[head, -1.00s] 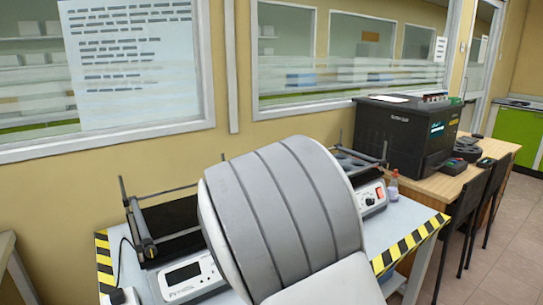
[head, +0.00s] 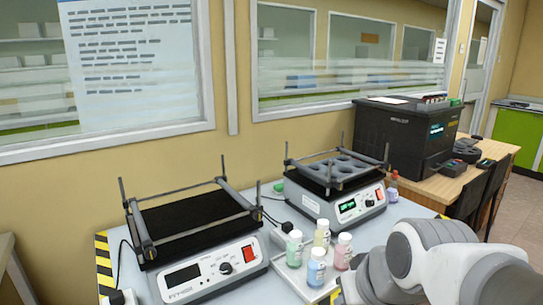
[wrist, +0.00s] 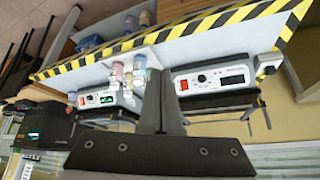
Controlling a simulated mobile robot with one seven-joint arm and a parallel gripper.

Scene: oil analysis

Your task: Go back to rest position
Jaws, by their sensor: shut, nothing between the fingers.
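My gripper (wrist: 161,88) shows in the wrist view, its two dark fingers together with nothing between them. It points toward the table, clear of everything on it. In the head view my pale grey arm reaches across the lower right, and the gripper itself is out of that picture. The wrist view is turned about, with the table's striped edge at the top.
On the table (head: 384,228) stand a left shaker (head: 207,270), a right shaker (head: 335,207) with a holed rack, and a tray (head: 288,272) of several capped bottles. A black analyser (head: 390,140) sits on the wooden desk behind. Black chairs (head: 470,205) stand at right.

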